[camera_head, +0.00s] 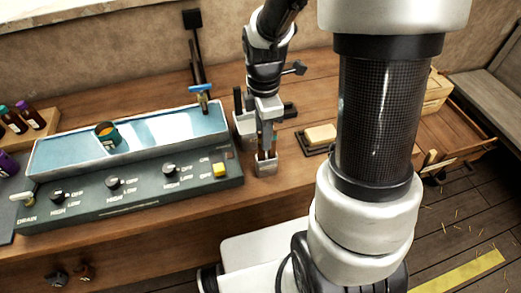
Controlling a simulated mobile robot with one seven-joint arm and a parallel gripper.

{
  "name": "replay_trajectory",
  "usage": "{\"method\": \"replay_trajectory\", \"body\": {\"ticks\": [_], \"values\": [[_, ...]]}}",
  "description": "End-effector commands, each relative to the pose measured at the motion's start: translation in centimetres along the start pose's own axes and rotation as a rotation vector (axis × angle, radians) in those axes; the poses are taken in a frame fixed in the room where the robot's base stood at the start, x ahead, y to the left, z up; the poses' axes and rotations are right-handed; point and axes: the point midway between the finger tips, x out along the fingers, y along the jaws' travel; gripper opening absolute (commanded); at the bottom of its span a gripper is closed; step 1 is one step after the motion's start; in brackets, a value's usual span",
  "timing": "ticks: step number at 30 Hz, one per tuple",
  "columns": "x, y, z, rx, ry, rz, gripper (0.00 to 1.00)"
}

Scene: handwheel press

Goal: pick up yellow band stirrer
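My gripper (266,148) points down over a small grey holder (266,167) on the wooden worktop, just right of the control panel. Thin brown stirrer-like sticks (262,155) show between the fingertips and the holder's rim. The fingers are close to these sticks, but I cannot tell whether they touch or grip one. No yellow band can be made out on any stick at this size. The fingers and wrist hide much of the sticks.
A grey block stands close behind the holder. A pale bar (321,134) sits on a dark dish to the right. My arm blocks the right middle.

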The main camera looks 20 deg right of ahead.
Motion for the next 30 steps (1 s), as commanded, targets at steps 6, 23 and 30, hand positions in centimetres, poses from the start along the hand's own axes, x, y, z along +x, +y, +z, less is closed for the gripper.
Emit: {"method": "replay_trajectory", "body": {"ticks": [6, 23, 30], "values": [[3.2, -0.7, -0.7, -0.001, 0.0, -0.006, 0.3], [4.8, -0.5, -0.6, 0.0, 0.0, -0.001, 0.05], [4.8, -0.5, -0.6, 0.0, 0.0, -0.001, 0.0]]}}
